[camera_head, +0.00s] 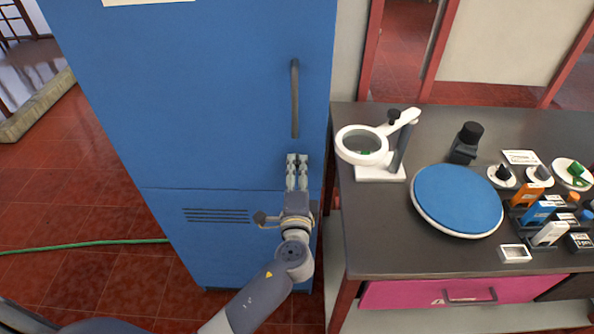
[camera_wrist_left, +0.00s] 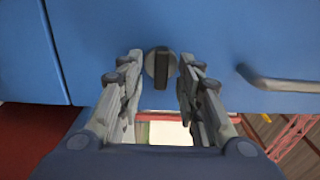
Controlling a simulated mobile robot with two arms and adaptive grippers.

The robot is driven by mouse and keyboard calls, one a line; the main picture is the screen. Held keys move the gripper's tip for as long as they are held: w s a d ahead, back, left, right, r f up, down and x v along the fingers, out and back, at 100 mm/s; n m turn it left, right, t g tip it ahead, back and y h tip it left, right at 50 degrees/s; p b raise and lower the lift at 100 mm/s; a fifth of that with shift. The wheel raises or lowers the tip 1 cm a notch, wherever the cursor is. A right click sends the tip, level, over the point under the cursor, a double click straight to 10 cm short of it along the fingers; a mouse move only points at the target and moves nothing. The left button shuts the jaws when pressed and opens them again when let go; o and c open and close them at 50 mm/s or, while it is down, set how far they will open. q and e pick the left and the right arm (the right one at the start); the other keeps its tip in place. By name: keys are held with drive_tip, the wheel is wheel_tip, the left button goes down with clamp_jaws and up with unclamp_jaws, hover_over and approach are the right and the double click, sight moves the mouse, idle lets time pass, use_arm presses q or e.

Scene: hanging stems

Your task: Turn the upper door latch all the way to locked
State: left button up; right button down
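The upper door latch (camera_wrist_left: 161,68) shows in the left wrist view as a round grey plate with a dark bar across it, the bar upright in that picture. It is on the blue upper door (camera_head: 200,95). My left gripper (camera_head: 297,160) is at the door, below the long handle, and hides the latch in the head view. In the left wrist view the gripper (camera_wrist_left: 160,78) is open, with one finger on each side of the latch and gaps to the bar. Whether the fingertips touch the door cannot be told. My right gripper is not in view.
The door handle (camera_head: 295,98) is close by; it also shows in the left wrist view (camera_wrist_left: 280,82). A lower blue door (camera_head: 225,240) has vent slots. A dark table (camera_head: 400,240) at right holds a magnifier stand (camera_head: 380,173), a blue round pad (camera_head: 457,198) and small items.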

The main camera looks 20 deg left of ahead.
use_arm(q)
drive_tip(key=v, duration=1.2)
drive_tip(key=s+a+f+n+g+h, duration=0.1)
drive_tip(key=s+f+g, duration=0.2)
drive_tip(key=f, duration=0.9)
drive_tip(key=s+f+g+h, duration=0.1)
drive_tip(key=s+f+g, duration=0.2)
drive_tip(key=f, duration=0.8)
drive_tip(key=s+a+f+n+g+h, duration=0.1)
drive_tip(key=s+f+g+h, duration=0.15)
drive_tip(key=f, duration=0.95)
drive_tip(key=s+a+f+n+g, duration=0.2)
drive_tip(key=s+f, duration=0.4)
drive_tip(key=s, duration=0.4)
drive_tip(key=s+a+f+n+g, duration=0.3)
drive_tip(key=s+f+n, duration=0.2)
drive_tip(key=s, duration=0.5)
drive_tip(key=s+a+f+n+g, duration=0.3)
drive_tip(key=s+f, duration=0.6)
drive_tip(key=s, duration=0.1)
drive_tip(key=shift+s+n, duration=0.3)
drive_tip(key=shift+a+r+h, duration=0.1)
drive_tip(key=shift+h, duration=0.15)
